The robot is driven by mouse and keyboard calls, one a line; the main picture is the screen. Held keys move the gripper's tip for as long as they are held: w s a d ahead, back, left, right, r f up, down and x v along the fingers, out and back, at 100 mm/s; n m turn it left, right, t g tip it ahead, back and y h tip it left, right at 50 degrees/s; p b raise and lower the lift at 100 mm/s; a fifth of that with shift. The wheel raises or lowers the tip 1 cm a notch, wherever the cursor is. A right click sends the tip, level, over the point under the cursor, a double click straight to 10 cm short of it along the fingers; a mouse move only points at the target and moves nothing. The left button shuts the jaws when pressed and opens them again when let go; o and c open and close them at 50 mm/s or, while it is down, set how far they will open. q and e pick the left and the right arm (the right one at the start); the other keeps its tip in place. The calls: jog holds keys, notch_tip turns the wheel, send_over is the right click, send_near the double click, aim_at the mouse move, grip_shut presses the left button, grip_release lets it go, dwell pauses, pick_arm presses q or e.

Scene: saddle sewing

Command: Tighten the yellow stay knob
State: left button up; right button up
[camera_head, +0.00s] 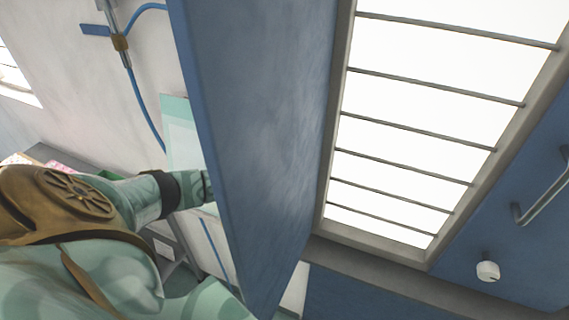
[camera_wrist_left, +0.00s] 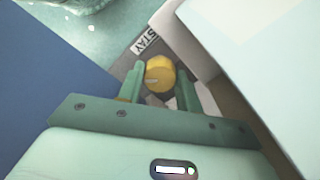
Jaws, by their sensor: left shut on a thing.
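The yellow stay knob (camera_wrist_left: 159,72) shows in the left wrist view, beside a small label reading STAY (camera_wrist_left: 147,41). The knob is not visible in the head view. My right gripper is in neither view.
The blue panel (camera_head: 255,130) stands close in front of the head camera. A barred bright window (camera_head: 420,130), a metal handle (camera_head: 540,190) and a white knob (camera_head: 487,271) are at right. A blue hose (camera_head: 145,115) hangs on the left wall. A pale box edge (camera_wrist_left: 183,35) lies beside the knob.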

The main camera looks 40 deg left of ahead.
pick_arm(q)
jog(key=shift+m, duration=0.3)
jog(key=shift+m+p, duration=0.3)
jog(key=shift+m, duration=2.3)
jog(key=shift+w, duration=0.1)
jog(key=o, duration=1)
notch_tip(320, 180, up, 16)
jog(key=b, duration=0.2)
jog(key=shift+r, duration=0.2)
